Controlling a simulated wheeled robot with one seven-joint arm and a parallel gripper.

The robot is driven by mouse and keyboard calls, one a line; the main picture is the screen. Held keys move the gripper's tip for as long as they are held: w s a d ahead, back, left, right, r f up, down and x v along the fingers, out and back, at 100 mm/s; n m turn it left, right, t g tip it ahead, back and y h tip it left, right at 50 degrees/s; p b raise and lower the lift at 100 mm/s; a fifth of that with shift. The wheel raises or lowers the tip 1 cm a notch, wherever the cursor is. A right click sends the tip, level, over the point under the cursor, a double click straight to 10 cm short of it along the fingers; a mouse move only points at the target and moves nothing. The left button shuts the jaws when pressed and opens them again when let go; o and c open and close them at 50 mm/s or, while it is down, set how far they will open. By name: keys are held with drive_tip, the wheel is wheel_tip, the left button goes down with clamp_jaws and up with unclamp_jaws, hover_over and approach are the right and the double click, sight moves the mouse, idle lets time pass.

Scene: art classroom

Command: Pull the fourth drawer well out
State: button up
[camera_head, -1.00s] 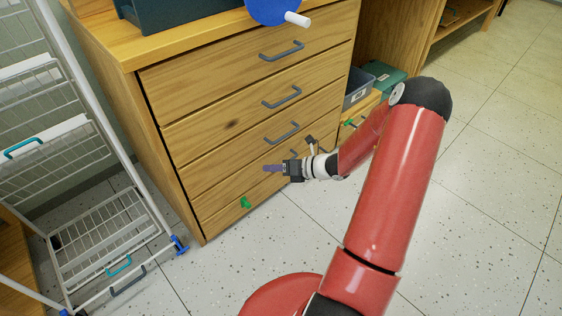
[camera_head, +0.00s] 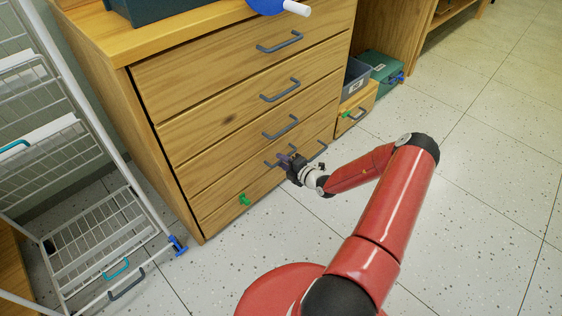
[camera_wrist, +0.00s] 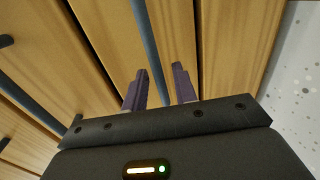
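The wooden drawer cabinet (camera_head: 200,110) fills the middle of the head view, with grey bar handles on stacked drawers that look shut. The fourth drawer (camera_head: 222,187) is low on the front. Its handle (camera_head: 271,164) is partly hidden by my gripper (camera_head: 284,160), which is at the handle. In the wrist view, a grey handle bar (camera_wrist: 150,45) runs down between the two purple fingers of my gripper (camera_wrist: 160,88). The fingers are apart, with gaps on both sides of the bar. Whether they touch it is unclear.
A green clip-like piece (camera_head: 244,199) is on the low front. A white wire rack (camera_head: 100,225) stands at left. A grey bin (camera_head: 356,77), small wooden drawer box (camera_head: 356,108) and green case (camera_head: 381,70) are at right. The speckled floor (camera_head: 480,180) in front is open.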

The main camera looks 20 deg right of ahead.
drive_tip(key=shift+w+a+f, duration=0.1)
drive_tip(key=shift+w+a, duration=0.1)
drive_tip(key=shift+w, duration=0.35)
clamp_jaws()
drive_tip(key=shift+s, duration=0.15)
drive_tip(key=f+p+v, duration=0.2)
drive_tip(key=f+v, duration=0.1)
drive_tip(key=v, duration=1.1)
drive_tip(key=s+f+p+v, duration=0.1)
drive_tip(key=f+p+v, duration=0.1)
drive_tip(key=v, duration=1.3)
drive_tip(key=shift+s+d+f, duration=0.25)
drive_tip(key=shift+s+f, duration=0.15)
drive_tip(key=shift+f, duration=0.2)
unclamp_jaws()
